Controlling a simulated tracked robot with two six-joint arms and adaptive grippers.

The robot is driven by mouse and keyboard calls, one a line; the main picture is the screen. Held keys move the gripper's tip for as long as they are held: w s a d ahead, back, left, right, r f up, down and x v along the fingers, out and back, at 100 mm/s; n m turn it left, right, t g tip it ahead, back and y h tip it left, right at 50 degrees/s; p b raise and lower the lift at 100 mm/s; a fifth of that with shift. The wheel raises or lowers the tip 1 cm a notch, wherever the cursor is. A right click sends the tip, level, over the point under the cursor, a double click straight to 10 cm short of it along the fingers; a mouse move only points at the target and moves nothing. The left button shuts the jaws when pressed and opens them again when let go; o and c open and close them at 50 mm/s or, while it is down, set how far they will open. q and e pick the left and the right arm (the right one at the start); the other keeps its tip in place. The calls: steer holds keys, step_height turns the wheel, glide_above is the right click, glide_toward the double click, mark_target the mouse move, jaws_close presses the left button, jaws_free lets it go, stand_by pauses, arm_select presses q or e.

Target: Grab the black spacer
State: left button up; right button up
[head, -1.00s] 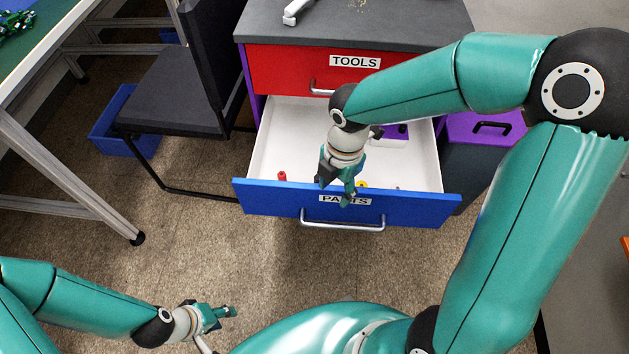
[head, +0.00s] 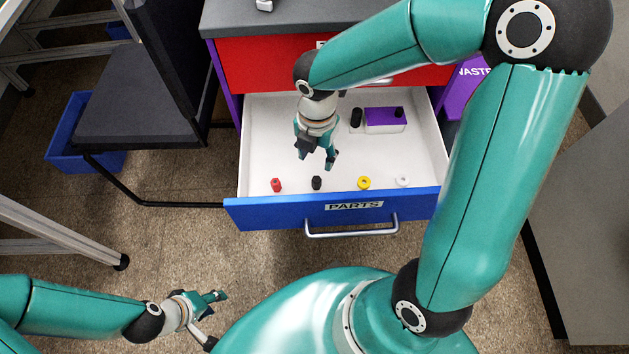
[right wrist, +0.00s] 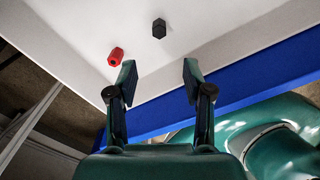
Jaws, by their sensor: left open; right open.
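The black spacer (head: 316,183) stands in the open parts drawer (head: 262,140), near its front wall, between the red spacer (head: 276,185) and the yellow spacer (head: 363,183). In the right wrist view the black spacer (right wrist: 159,28) shows beyond the fingertips, with the red spacer (right wrist: 116,57) near the left finger. My right gripper (head: 318,163) is open and empty over the drawer, just behind the black spacer in the head view; it also shows in the right wrist view (right wrist: 159,75). My left gripper (head: 217,298) is open and empty, outside the drawer at lower left.
A white spacer (head: 402,181) stands right of the yellow one. The blue drawer front (head: 270,213) and red tools drawer (head: 260,68) bound the space. A chair (head: 140,125) stands left.

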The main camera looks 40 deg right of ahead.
steer(key=b, duration=0.2)
glide_above(318, 177)
steer(key=a, duration=0.1)
steer(key=f, duration=0.6)
steer(key=shift+s+f, duration=0.3)
steer(key=shift+f, duration=0.05)
steer(key=shift+w+d+f+b, duration=0.15)
steer(key=shift+f+b, duration=0.25)
steer(key=shift+f, duration=0.5)
steer(key=shift+w+d+f+b, duration=0.15)
steer(key=shift+f+b, duration=0.2)
steer(key=shift+f, duration=0.5)
steer(key=shift+d+f+b, duration=0.15)
steer(key=shift+f+b, duration=0.25)
steer(key=shift+f, duration=0.5)
jaws_close()
